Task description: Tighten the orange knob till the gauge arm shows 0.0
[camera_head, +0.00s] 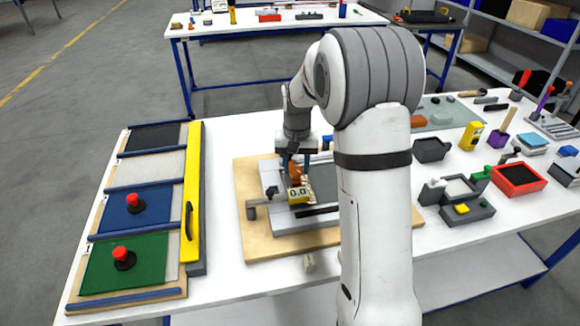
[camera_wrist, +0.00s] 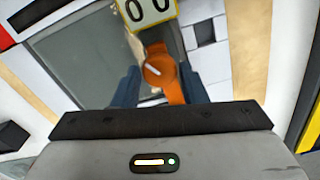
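The orange knob (camera_head: 295,172) is on the fixture in the middle of the table, under my gripper (camera_head: 289,163). In the wrist view the knob (camera_wrist: 160,70) has a round top with a white mark and an orange arm beneath. My gripper's blue fingers (camera_wrist: 160,90) stand apart on either side of it. A gap shows on the left; whether the right finger touches the orange part is unclear. The yellow-framed gauge display (camera_head: 299,194) reads 0.0 in the head view. It also shows in the wrist view (camera_wrist: 147,12), cut off at the top, with two zeros.
The fixture sits on a wooden board (camera_head: 262,240). A panel rack with red-topped knobs (camera_head: 124,256) and a yellow bar (camera_head: 192,190) stand left. Trays and tools, including a red tray (camera_head: 518,179), crowd the right side.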

